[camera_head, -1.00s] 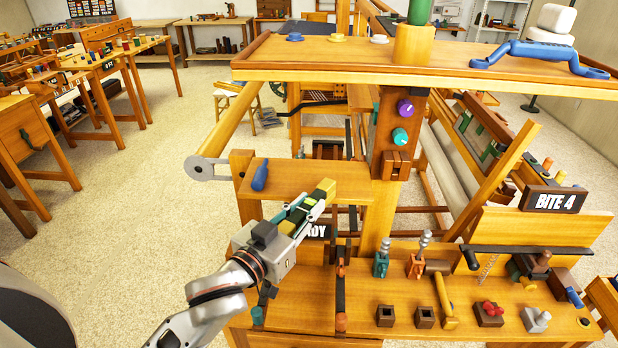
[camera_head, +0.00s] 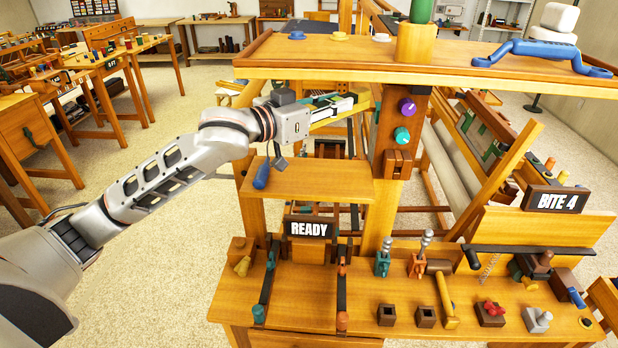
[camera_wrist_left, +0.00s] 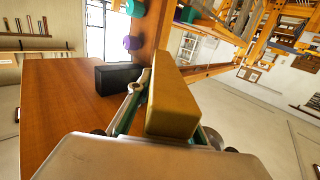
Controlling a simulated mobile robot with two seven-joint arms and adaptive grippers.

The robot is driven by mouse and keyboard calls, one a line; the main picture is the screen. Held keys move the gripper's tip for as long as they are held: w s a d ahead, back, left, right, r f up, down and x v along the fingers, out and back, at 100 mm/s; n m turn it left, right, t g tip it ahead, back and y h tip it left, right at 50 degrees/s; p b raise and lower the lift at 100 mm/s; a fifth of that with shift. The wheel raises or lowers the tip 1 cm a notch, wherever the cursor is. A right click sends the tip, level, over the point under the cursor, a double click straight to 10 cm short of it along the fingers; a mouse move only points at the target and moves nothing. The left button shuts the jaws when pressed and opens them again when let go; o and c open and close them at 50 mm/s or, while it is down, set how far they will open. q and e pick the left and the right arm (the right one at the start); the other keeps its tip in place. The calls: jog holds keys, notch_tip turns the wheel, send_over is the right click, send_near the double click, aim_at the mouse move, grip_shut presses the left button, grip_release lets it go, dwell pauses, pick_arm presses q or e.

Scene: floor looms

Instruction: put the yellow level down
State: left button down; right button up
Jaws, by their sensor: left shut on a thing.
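The yellow level shows in the left wrist view (camera_wrist_left: 172,108) as a long block between the fingers of my left gripper. In the head view, my left gripper (camera_head: 343,105) is shut on the level (camera_head: 328,122), which is partly hidden by the fingers. The gripper is just below the loom's top board, left of the post with the purple and teal knobs. It is above and behind the small wooden shelf (camera_head: 310,183), and the level looks clear of that shelf. My right gripper is not in view.
A blue-handled tool (camera_head: 262,177) is at the shelf's left end. The READY sign (camera_head: 308,229) stands below, at the back of the bench. The loom's top board (camera_head: 430,72) is close overhead. The knobbed post (camera_head: 399,135) is close on the right. The shelf's middle is bare.

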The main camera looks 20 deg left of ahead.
pick_arm(q)
jog(key=shift+w+a+r, duration=0.2)
jog(key=shift+a+r, duration=0.15)
jog(key=shift+a+f, duration=0.1)
jog(key=shift+f, duration=0.1)
jog(key=b, duration=0.1)
send_over(327, 185)
notch_tip(327, 185, down, 15)
jog(key=shift+r, duration=0.15)
jog(key=shift+f+b, duration=0.45)
jog(key=shift+f, duration=1.8)
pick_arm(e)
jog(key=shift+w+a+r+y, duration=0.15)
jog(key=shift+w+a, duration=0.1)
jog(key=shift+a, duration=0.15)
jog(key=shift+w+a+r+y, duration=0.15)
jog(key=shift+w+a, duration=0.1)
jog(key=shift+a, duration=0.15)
pick_arm(q)
jog(key=c, duration=1.8)
grip_release()
jog(key=shift+f, duration=0.15)
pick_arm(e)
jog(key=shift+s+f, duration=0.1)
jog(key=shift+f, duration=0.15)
pick_arm(q)
jog(key=v, duration=1.2)
jog(key=shift+b, duration=0.4)
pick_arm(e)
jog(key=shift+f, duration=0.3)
